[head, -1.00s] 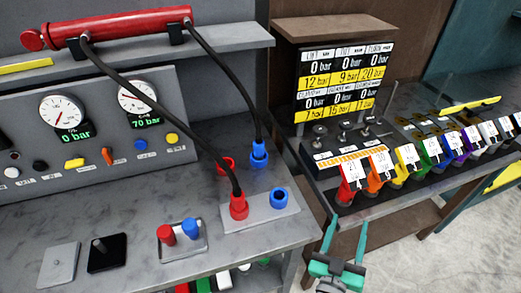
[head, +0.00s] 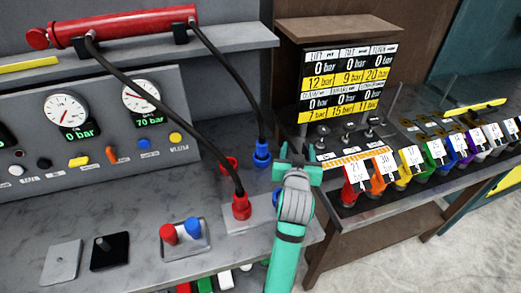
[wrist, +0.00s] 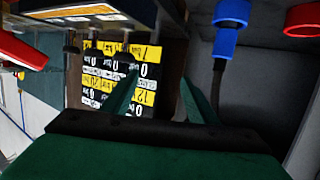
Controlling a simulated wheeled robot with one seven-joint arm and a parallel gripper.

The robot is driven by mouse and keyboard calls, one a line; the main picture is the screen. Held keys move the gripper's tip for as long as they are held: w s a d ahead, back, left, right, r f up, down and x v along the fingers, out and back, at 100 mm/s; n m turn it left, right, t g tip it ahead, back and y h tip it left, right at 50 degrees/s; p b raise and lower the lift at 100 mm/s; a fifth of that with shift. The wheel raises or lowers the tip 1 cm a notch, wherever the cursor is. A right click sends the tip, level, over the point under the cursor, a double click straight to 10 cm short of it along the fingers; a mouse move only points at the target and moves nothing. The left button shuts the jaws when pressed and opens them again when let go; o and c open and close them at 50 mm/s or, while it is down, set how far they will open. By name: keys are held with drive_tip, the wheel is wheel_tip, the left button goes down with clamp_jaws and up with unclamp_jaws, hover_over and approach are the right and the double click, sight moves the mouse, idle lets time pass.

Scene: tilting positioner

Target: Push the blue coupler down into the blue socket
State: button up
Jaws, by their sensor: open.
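The blue coupler (head: 262,150) stands upright on the hose end at the back of the bench, seated in or on a blue base; it also shows at the top of the wrist view (wrist: 228,28). The blue socket (head: 277,195) on the light plate is mostly hidden behind my arm in the head view. My gripper (head: 297,160) is open and empty, just right of the blue coupler and apart from it. In the wrist view its two fingers (wrist: 160,95) point toward the display board, with the coupler to their right.
The red coupler (head: 241,207) stands on the plate, with an empty red ring (head: 229,163) behind it. Black hoses run up to the red cylinder (head: 120,25). The display board (head: 347,80) and a row of coloured tagged pieces (head: 385,170) stand to the right.

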sight(262, 145)
drive_tip(key=w+a+f+y, duration=0.1)
drive_tip(key=a, duration=0.2)
drive_tip(key=w+a+f+n+g+y, duration=0.1)
drive_tip(key=a+f, duration=0.1)
drive_tip(key=a, duration=0.2)
drive_tip(key=w+a+f+n+y, duration=0.1)
drive_tip(key=w+a, duration=0.1)
drive_tip(key=a, duration=0.2)
drive_tip(key=shift+w+f, duration=0.1)
drive_tip(key=shift+f, duration=0.3)
drive_tip(key=shift+d+x, duration=0.2)
drive_tip(key=shift+x, duration=3.05)
drive_tip(key=shift+c, duration=0.4)
clamp_jaws()
